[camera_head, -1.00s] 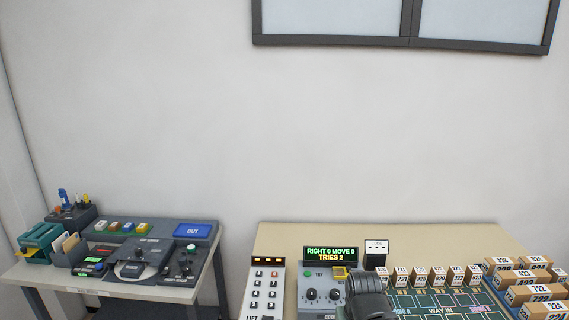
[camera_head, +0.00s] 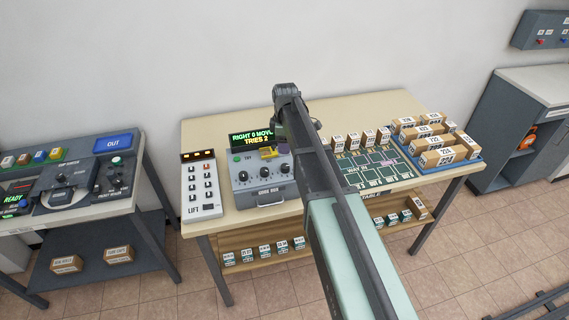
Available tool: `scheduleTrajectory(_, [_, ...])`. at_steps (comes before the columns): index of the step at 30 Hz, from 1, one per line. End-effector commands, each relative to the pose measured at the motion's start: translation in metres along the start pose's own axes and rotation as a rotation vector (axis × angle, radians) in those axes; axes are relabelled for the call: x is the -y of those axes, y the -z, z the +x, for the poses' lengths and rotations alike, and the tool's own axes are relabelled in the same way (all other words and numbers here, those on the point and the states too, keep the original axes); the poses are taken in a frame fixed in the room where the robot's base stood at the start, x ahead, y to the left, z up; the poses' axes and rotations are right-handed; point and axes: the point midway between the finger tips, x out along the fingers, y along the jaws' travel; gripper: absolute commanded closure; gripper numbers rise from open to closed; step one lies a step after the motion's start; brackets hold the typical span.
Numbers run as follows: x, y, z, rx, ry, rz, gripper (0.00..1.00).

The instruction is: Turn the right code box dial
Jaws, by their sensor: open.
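The grey code box (camera_head: 262,196) stands on the table in the head view. It has three dark dials in a row: a left dial (camera_head: 243,176), a middle dial (camera_head: 264,171) and a right dial (camera_head: 284,167). The right dial sits just left of my arm. The display (camera_head: 252,138) reads "RIGHT 0 MOVE" and "TRIES 2", its right end covered by my arm. A small yellow and purple part shows above the middle dial; I cannot tell what it belongs to. My arm reaches over the table past the box's right side. My gripper fingers cannot be made out.
A keypad marked LIFT (camera_head: 201,187) stands left of the box. A green WAY IN board (camera_head: 367,165), small numbered boxes and a blue tray (camera_head: 470,161) of parcels lie to the right. A second table (camera_head: 97,203) with devices stands at the left.

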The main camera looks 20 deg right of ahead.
Motion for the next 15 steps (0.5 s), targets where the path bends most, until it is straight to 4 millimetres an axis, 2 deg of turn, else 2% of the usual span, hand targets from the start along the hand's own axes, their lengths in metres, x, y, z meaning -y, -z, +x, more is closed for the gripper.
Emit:
scheduleTrajectory(4, [0.001,0.0,0.005,0.0,0.0,-0.001,0.39])
scheduleTrajectory(7, [0.001,0.0,0.018,0.0,0.0,0.0,0.39])
scheduleTrajectory(15, [0.001,0.0,0.081,0.0,0.0,0.002,0.39])
